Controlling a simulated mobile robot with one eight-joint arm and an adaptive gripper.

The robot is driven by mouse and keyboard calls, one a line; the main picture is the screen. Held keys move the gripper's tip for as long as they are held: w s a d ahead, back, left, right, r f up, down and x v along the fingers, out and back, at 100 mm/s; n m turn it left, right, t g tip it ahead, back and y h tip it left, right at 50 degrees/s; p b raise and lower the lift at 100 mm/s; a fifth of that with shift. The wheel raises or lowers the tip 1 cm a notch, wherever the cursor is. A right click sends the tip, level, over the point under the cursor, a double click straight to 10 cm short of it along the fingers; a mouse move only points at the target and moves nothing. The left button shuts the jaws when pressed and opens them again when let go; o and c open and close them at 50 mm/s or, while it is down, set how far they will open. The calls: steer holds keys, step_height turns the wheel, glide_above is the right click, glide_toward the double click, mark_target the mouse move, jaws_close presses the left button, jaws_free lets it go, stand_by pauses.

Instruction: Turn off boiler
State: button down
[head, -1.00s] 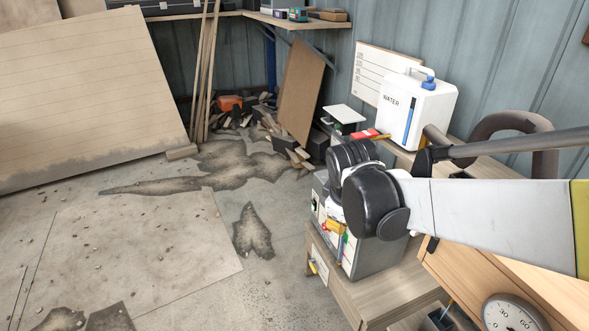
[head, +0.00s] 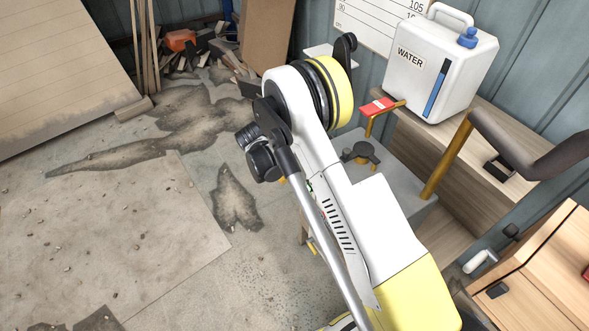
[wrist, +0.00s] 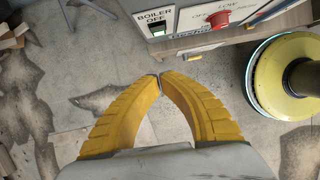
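In the wrist view, the boiler's panel shows at the top, with a "BOILER OFF" label (wrist: 153,17) and a small green-lit switch (wrist: 158,29) below it.
A white water container (head: 437,75) stands on a wooden shelf behind the cabinet. A yellow pipe (head: 445,158) and a red-handled valve (head: 377,106) are close to my arm. Wood scraps lie at the back. The stained floor at left is mostly clear.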

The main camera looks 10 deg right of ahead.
steer(key=shift+w+f, duration=0.15)
steer(key=shift+f, duration=0.15)
steer(key=w+d+f+b, duration=0.2)
steer(key=d+f+b, duration=0.4)
steer(key=d+f, duration=0.1)
steer(key=shift+w+f, duration=0.2)
steer(key=shift+f, duration=0.7)
steer(key=shift+d, duration=0.1)
